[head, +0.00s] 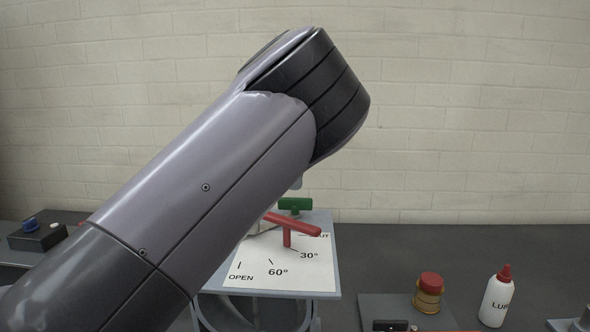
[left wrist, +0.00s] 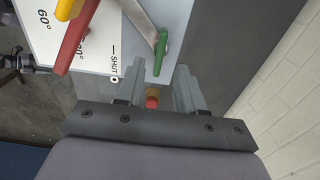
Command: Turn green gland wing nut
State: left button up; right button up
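The green wing nut (head: 295,203) shows in the head view as a green bar at the back of the plate, just beyond the red handle (head: 292,224). In the left wrist view the green wing nut (left wrist: 161,50) is a narrow bar by the SHUT mark. My left gripper (left wrist: 159,68) is open, with one finger on each side of the bar's near end in the picture. Gaps show on both sides; I cannot tell the depth between them. In the head view my left arm hides most of the gripper. My right gripper is not in view.
The white scale card (head: 255,262) lies on the plate. The red handle (left wrist: 76,38) and a yellow part (left wrist: 66,9) are at upper left. A red-topped brass jar (head: 429,292) and a white bottle (head: 497,297) stand at right. A box (head: 38,236) sits far left.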

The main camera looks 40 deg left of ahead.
pick_arm(q)
notch_tip(320, 180, up, 2)
jog(key=shift+r+p, duration=0.1)
jog(key=shift+p, duration=0.7)
jog(key=shift+r+p, duration=0.65)
jog(key=shift+r, duration=0.2)
